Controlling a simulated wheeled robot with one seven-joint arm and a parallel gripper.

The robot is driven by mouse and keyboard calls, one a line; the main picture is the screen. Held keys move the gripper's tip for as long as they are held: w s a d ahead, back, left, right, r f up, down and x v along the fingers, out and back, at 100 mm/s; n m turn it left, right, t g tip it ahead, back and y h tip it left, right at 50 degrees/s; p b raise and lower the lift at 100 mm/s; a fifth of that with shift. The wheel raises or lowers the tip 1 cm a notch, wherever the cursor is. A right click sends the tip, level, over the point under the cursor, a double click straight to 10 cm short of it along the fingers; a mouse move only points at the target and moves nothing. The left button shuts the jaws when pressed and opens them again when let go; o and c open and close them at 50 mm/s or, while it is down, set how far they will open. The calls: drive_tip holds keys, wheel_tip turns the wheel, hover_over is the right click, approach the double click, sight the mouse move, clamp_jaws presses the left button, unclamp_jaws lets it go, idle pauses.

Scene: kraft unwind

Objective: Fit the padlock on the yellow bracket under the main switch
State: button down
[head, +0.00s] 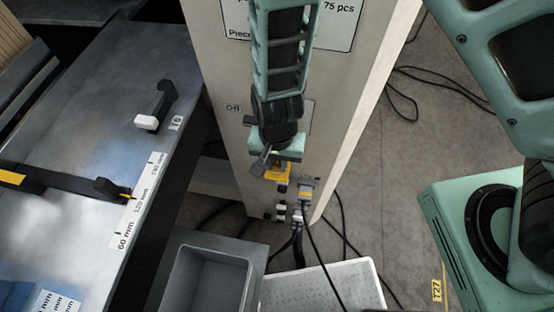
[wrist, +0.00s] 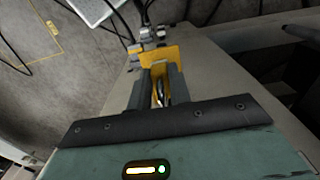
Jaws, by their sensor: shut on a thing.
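The yellow bracket (head: 280,174) sticks out from the front of the pale cabinet, just below my gripper (head: 268,158). In the wrist view the yellow bracket (wrist: 160,56) lies right beyond my fingertips. My gripper (wrist: 157,80) is shut on a small metallic thing, seen as a shiny curved piece (wrist: 159,93) between the fingers; it appears to be the padlock. Its body is mostly hidden. Whether its shackle passes through the bracket, I cannot tell. The main switch is not clearly seen; my arm covers that area beside the "Off" label (head: 233,107).
Grey plugs and cables (head: 305,192) sit just below and right of the bracket. A grey open bin (head: 208,279) and a white perforated surface (head: 350,283) lie below. Loose cables cross the floor at right.

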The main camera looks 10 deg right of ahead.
drive_tip(key=shift+f, duration=0.25)
idle(0.4)
drive_tip(key=c, duration=1.2)
unclamp_jaws()
